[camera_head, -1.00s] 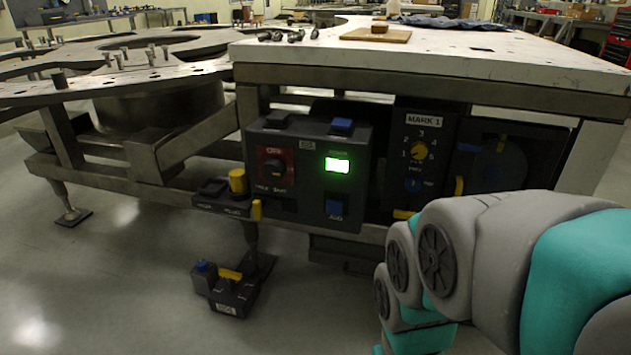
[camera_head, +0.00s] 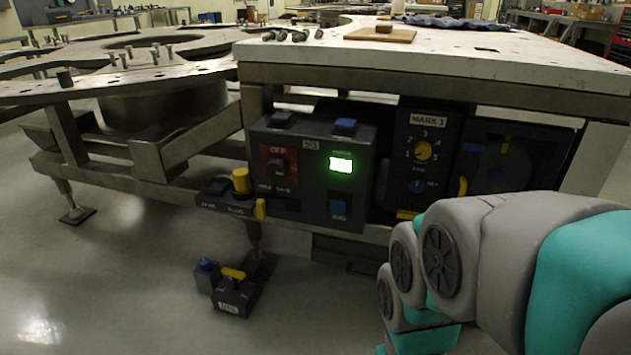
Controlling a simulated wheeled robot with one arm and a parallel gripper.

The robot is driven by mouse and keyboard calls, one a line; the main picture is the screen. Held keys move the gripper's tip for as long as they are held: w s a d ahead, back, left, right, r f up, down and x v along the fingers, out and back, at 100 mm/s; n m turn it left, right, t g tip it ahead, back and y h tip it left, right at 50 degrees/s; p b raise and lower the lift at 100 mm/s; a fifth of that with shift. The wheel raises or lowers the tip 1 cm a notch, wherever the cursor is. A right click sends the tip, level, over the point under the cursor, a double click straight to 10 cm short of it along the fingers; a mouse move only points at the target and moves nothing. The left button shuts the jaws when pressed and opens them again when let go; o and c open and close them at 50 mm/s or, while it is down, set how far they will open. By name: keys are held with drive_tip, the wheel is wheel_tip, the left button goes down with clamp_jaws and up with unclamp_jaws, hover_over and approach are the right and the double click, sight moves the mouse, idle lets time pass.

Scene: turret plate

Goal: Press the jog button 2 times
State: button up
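Right of the box are the MARK 1 dial panel (camera_head: 423,150) and another dark panel with a yellow handle. A red OFF switch (camera_head: 278,167) sits left on the box. A small pendant (camera_head: 232,290) is below. The white tabletop (camera_head: 470,55) overhangs. Floor at lower left is clear.

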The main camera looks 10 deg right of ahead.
clamp_jaws()
idle(0.9)
